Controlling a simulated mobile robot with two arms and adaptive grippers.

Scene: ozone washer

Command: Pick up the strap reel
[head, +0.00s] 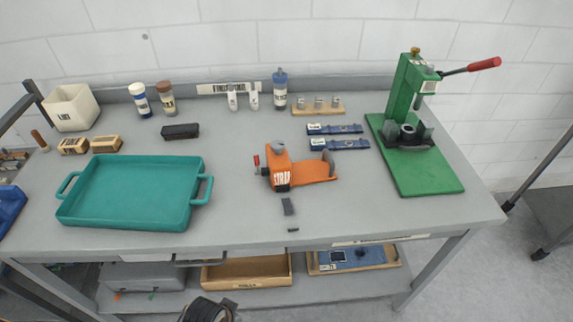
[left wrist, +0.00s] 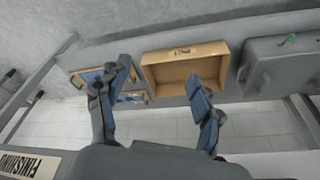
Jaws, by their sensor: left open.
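The strap reel is an orange dispenser (head: 300,172) with a label reading STRAP. It stands on the grey workbench, right of the teal tray. A dark strap end (head: 288,206) lies in front of it. My left gripper (left wrist: 160,70) is open and empty in the left wrist view, its two blue-grey fingers spread wide. It is in front of the bench, facing the lower shelf, away from the reel. A dark part at the bottom edge of the head view appears to be this gripper. My right gripper is not in view.
The teal tray (head: 130,190) is empty on the left. A green press (head: 415,160) with a red handle stands right. Blue tools (head: 338,144) lie behind the reel. A wooden bin (head: 247,271) sits on the lower shelf. Bench space around the reel's front and right is clear.

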